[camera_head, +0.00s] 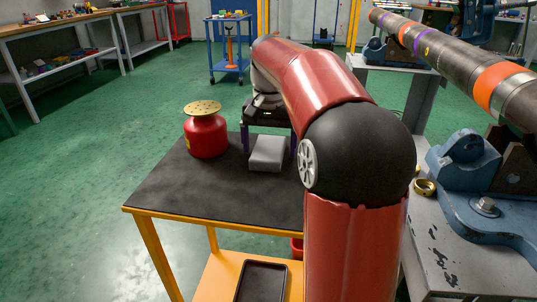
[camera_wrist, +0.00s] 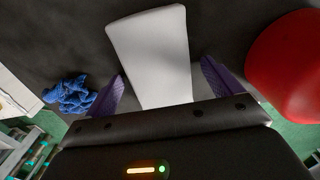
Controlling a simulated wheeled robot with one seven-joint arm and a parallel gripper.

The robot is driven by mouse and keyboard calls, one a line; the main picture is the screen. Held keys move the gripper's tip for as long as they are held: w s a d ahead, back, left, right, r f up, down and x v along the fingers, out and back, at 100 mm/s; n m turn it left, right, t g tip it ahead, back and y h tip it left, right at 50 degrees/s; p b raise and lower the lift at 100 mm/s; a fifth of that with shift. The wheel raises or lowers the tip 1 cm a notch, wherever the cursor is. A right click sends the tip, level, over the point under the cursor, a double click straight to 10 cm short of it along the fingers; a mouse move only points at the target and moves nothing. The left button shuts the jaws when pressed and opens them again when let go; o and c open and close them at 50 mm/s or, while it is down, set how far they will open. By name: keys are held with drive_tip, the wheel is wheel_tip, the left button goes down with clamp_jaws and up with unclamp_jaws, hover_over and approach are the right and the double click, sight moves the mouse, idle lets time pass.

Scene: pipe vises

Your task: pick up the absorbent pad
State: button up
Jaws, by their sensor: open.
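The absorbent pad is a pale grey-white block (camera_head: 267,153) lying on the dark top of a small yellow-framed table (camera_head: 165,200) in the head view. In the wrist view the pad (camera_wrist: 152,50) lies ahead of the gripper, its near end between the two purple fingers. My gripper (camera_wrist: 162,85) is open, with one finger on each side of the pad and a gap beside it. In the head view the gripper (camera_head: 269,142) is just behind the pad. I cannot tell whether a finger touches the pad.
A red can with a perforated brass top (camera_head: 206,132) stands left of the pad; its red side (camera_wrist: 290,65) shows in the wrist view. A crumpled blue cloth (camera_wrist: 70,94) lies on the other side. A vise (camera_head: 480,190) and pipe (camera_head: 450,62) are at right. The table's front left is clear.

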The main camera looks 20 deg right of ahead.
sight(269, 145)
drive_tip(key=c, duration=1.1)
drive_tip(key=shift+r, duration=0.15)
wheel_tip(269, 145, up, 20)
drive_tip(key=p, duration=0.6)
drive_tip(key=o, duration=0.4)
drive_tip(key=shift+c, duration=1.4)
